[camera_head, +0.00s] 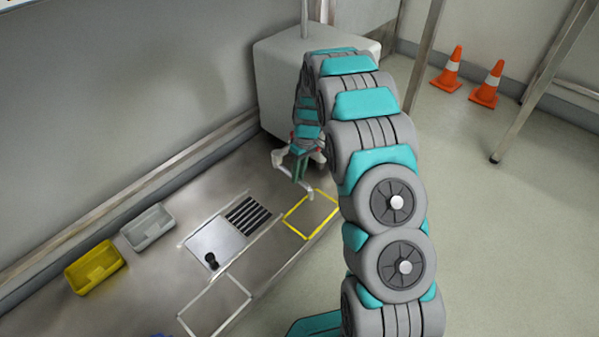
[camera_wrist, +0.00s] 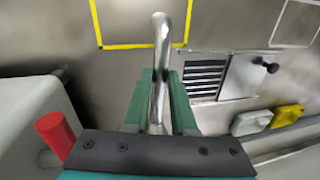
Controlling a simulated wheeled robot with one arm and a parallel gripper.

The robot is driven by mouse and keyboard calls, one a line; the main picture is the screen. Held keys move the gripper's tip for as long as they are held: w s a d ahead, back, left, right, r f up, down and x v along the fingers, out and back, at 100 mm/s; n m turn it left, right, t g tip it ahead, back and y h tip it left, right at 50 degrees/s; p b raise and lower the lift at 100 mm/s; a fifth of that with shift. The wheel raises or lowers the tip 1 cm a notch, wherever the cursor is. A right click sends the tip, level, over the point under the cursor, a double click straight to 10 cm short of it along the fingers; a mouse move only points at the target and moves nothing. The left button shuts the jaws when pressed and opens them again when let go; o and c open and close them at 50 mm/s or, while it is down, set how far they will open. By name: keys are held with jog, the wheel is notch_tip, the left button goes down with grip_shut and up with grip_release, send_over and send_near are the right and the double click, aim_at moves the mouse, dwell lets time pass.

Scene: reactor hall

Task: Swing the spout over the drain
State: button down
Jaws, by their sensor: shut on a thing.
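The spout (camera_wrist: 161,50) is a shiny metal tube. My gripper (camera_wrist: 160,85), with green fingers, is shut on it; the fingers lie on both sides of the tube. In the wrist view its free end reaches past the near edge of the yellow square outline (camera_wrist: 143,46). In the head view my gripper (camera_head: 300,152) is beside the white block, and the pale spout end (camera_head: 309,192) shows at the yellow outline's corner. The drain, a dark slotted grate (camera_wrist: 205,78), lies to the right of the spout in the wrist view and left of it in the head view (camera_head: 248,214).
A metal plate with a black knob (camera_head: 211,260) adjoins the grate. A grey bin (camera_head: 148,228) and a yellow bin (camera_head: 95,267) stand along the wall side. The white block (camera_head: 275,80) stands behind. A red cylinder (camera_wrist: 55,135) is close to my gripper's left.

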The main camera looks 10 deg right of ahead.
jog(key=w+a+m+t+p, duration=0.1)
jog(key=a+m+t+p, duration=0.2)
jog(key=a+m+p, duration=0.9)
jog(key=shift+w+a+m+p, duration=0.3)
jog(key=shift+m+p, duration=0.1)
jog(key=shift+m, duration=2)
jog(key=c, duration=0.7)
grip_release()
jog(key=shift+c, duration=0.2)
jog(key=shift+r, duration=0.1)
